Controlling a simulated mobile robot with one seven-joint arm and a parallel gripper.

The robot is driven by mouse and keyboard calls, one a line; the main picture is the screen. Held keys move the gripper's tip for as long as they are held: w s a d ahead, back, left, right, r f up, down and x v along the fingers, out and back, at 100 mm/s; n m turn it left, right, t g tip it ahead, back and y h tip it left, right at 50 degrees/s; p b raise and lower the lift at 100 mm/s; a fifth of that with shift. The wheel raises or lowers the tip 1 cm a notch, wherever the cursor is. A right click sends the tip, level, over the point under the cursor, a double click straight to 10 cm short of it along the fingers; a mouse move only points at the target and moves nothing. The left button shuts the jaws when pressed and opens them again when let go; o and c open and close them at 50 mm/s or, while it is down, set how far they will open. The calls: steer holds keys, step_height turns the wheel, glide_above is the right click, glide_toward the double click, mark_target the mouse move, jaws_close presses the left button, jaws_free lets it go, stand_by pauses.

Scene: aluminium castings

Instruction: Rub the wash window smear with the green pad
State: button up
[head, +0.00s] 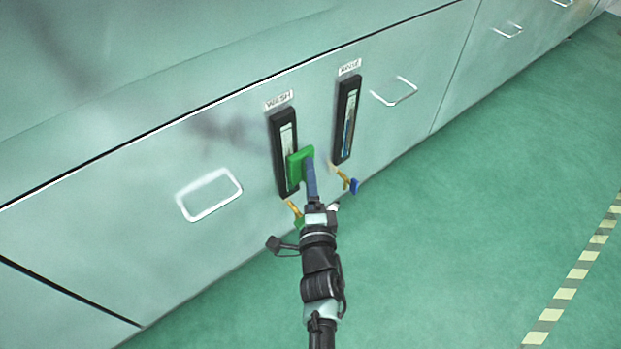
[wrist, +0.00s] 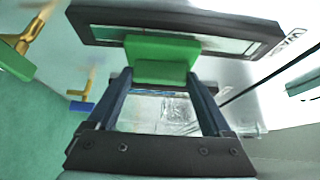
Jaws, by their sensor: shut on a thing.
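The wash window (head: 284,130) is a tall, narrow pane in a black frame under the WASH label (head: 278,99). My gripper (head: 308,168) is shut on the green pad (head: 300,160), which lies over the middle to lower part of this window. In the wrist view the green pad (wrist: 160,50) sits between the two blue fingers of my gripper (wrist: 161,76) and covers the middle of the wash window (wrist: 235,45). Pale glass shows on both sides of the pad. I cannot make out the smear. Whether the pad touches the glass is hard to tell.
The rinse window (head: 347,120) is close by on the right. Brass taps stick out below, one with a green handle (wrist: 16,62), one with a blue handle (head: 354,186). White-metal pull handles (head: 209,195) flank the windows. The green floor (head: 480,220) is clear.

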steer(key=shift+s+a+b, duration=0.4)
steer(key=shift+a, duration=0.3)
steer(key=shift+s+a+b, duration=0.4)
steer(key=shift+a, duration=0.25)
steer(key=shift+s+a+r, duration=0.15)
steer(key=shift+s+a, duration=0.2)
steer(key=shift+a, duration=0.15)
step_height(320, 180, up, 4)
steer(key=p, duration=0.4)
steer(key=shift+f, duration=0.2)
steer(key=shift+w+d+r+p, duration=0.2)
steer(key=shift+w+d+p, duration=0.1)
steer(key=shift+d+p, duration=0.35)
steer(key=shift+w+d+f+p, duration=0.2)
steer(key=shift+w+d+p, duration=0.35)
steer(key=shift+d+p, duration=0.35)
steer(key=shift+w+d+f, duration=0.2)
steer(key=shift+d, duration=0.15)
steer(key=shift+p, duration=0.3)
